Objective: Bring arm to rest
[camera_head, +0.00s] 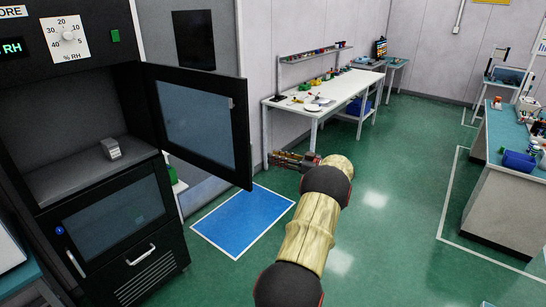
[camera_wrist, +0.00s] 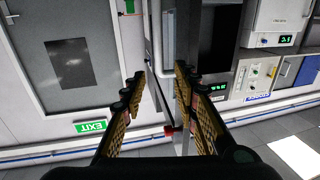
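My arm (camera_head: 308,225) reaches forward from the bottom of the head view, in cream and black links. At its end my gripper (camera_head: 278,160) points left, just right of the open cabinet door (camera_head: 200,120) in the picture. In the wrist view, my gripper's two fingers (camera_wrist: 158,78) stand apart with a gap between their tips. I see no held object between them. The wrist picture is upside down, with an inverted exit sign (camera_wrist: 90,127).
The black humidity cabinet (camera_head: 75,85) has its upper door swung open; a small grey block (camera_head: 111,148) sits inside. A blue floor mat (camera_head: 243,221) lies beside it. A white workbench (camera_head: 340,94) stands behind; a teal-topped bench (camera_head: 511,142) is right. Green floor between is clear.

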